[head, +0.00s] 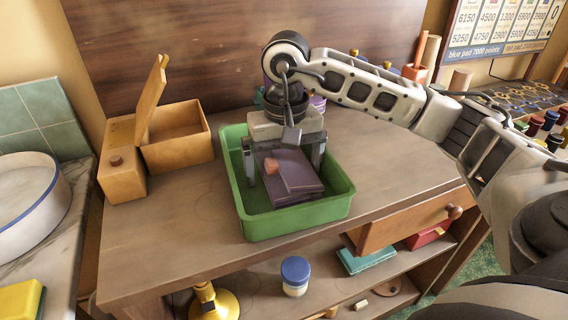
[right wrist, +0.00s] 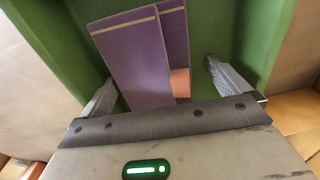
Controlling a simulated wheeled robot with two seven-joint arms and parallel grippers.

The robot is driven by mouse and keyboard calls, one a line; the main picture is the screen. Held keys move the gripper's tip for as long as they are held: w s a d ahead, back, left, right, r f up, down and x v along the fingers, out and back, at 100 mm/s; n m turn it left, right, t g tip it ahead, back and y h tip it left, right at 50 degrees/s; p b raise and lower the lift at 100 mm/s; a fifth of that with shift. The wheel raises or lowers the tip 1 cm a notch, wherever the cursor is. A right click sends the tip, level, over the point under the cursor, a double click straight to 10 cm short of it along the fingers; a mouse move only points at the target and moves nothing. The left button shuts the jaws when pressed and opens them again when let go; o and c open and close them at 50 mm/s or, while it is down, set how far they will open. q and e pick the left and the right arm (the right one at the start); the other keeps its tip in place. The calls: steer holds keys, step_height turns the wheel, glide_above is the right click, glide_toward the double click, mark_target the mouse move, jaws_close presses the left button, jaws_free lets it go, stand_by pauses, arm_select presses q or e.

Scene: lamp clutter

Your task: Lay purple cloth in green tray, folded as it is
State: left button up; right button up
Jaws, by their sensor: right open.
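The purple cloth (head: 290,172) lies folded in the green tray (head: 298,219) on the wooden table. It also shows in the right wrist view (right wrist: 134,60), with a pale stripe along its edge and a small orange-pink patch at its side. My right gripper (head: 284,172) is over the tray, pointing down. Part of the cloth is hidden under the gripper's body. My left gripper is not in view.
An open wooden box (head: 178,150) stands left of the tray. A half-open drawer (head: 415,222) juts out below the table front at right. A white jar with a blue lid (head: 295,276) stands on the lower shelf.

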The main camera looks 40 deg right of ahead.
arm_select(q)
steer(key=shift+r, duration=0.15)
arm_select(e)
steer(key=shift+r, duration=0.2)
stand_by(0.3)
steer(key=shift+r+p, duration=3)
steer(key=shift+r, duration=1.35)
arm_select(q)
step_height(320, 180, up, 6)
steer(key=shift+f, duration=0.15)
arm_select(e)
steer(key=shift+r, duration=0.75)
arm_select(q)
steer(key=p, duration=0.2)
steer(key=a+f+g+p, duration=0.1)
steer(key=p, duration=0.1)
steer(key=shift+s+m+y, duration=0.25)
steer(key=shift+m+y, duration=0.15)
arm_select(e)
step_height(320, 180, up, 14)
steer(key=shift+d+r, duration=0.15)
steer(key=shift+r, duration=0.05)
